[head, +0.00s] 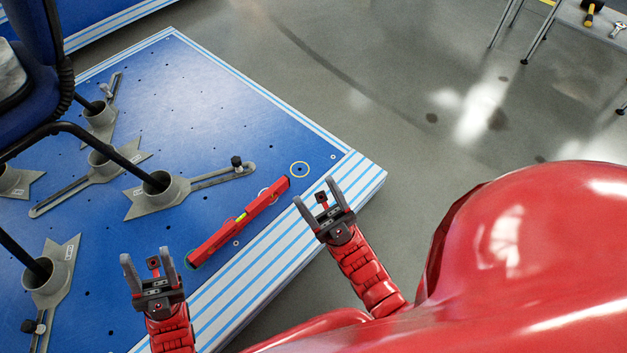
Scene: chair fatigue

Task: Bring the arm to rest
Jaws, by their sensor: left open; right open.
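My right gripper (314,193) is open and empty, near the platform's right corner. Both of my arms come in from the bottom of the view. A red spirit level (229,227) lies on the platform between the two grippers, apart from both as far as I can see.
A dark blue chair (33,100) has its black legs in grey clamp cups (165,196) on the blue platform (215,115). A table (585,18) with a yellow-black tool (592,10) stands at the upper right. The grey floor (400,90) between is clear.

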